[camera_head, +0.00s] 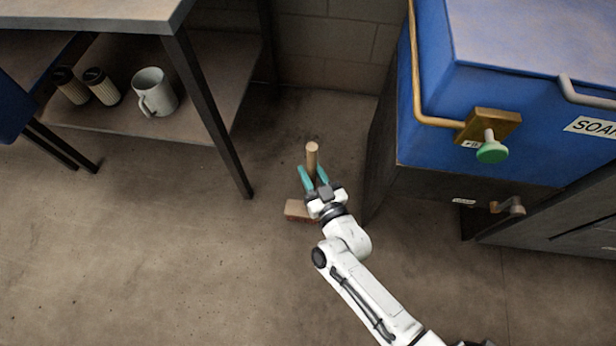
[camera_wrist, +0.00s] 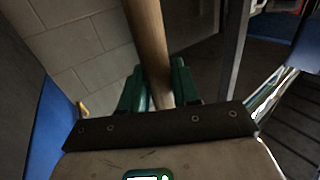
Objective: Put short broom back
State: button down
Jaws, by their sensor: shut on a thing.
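The short broom has a wooden handle (camera_head: 312,158) and a brownish-pink head (camera_head: 297,209) that is partly hidden behind my gripper. My gripper (camera_head: 314,177) has teal fingers on either side of the handle and is shut on it. The handle stands roughly upright, with its top above the fingers. In the wrist view the handle (camera_wrist: 149,45) runs up between the green fingers (camera_wrist: 158,85). The head is out of sight there. I cannot tell whether the head touches the floor.
A table (camera_head: 90,12) with a lower shelf (camera_head: 195,105) stands at left; the shelf holds a mug (camera_head: 155,93) and two dark-topped canisters (camera_head: 102,86). A blue unit (camera_head: 430,140) with a pipe and green knob (camera_head: 492,152) is at right. A block wall (camera_head: 325,50) closes the back. The floor at front left is clear.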

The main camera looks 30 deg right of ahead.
jog(key=w+d+f+b, duration=0.1)
jog(key=w+f+b, duration=0.3)
jog(key=f, duration=0.4)
jog(key=shift+f+b, duration=0.2)
jog(key=shift+b, duration=0.4)
jog(key=shift+f, duration=0.2)
jog(key=c, duration=0.8)
grip_release()
jog(key=s+p, duration=0.1)
jog(key=s, duration=0.5)
jog(key=s+p, duration=0.1)
jog(key=s, duration=0.5)
jog(key=shift+a+r+p, duration=0.15)
jog(key=shift+p, duration=0.25)
